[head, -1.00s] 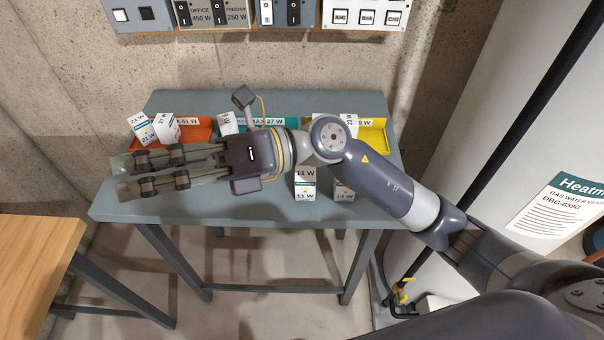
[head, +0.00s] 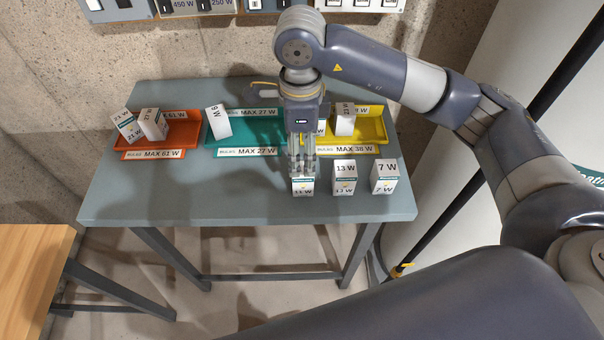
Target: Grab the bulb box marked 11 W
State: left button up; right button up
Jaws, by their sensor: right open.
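The 11 W bulb box (head: 303,188) stands near the front edge of the grey table, white with a green band. Its top is hidden by my right gripper (head: 302,170). The right gripper points down with its fingers at the top of this box and is open. I cannot tell whether the fingers touch the box. My left gripper is not in view.
The 13 W box (head: 343,178) and 7 W box (head: 384,178) stand to the right. Behind are an orange tray (head: 190,131), a teal tray (head: 262,132) and a yellow tray (head: 375,135), holding boxes. The grey table's (head: 150,200) front left is clear.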

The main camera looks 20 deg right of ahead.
aim_at(303, 169)
notch_tip(303, 169, down, 3)
jog(key=shift+r, duration=0.1)
jog(key=f+p, duration=0.2)
jog(key=f, duration=0.1)
jog(key=f+p, duration=0.1)
jog(key=shift+s+d+f, duration=0.1)
jog(key=shift+s+f, duration=0.2)
jog(key=shift+f, duration=0.05)
jog(key=shift+w+f, duration=0.1)
jog(key=shift+f, duration=0.2)
jog(key=c, duration=1.1)
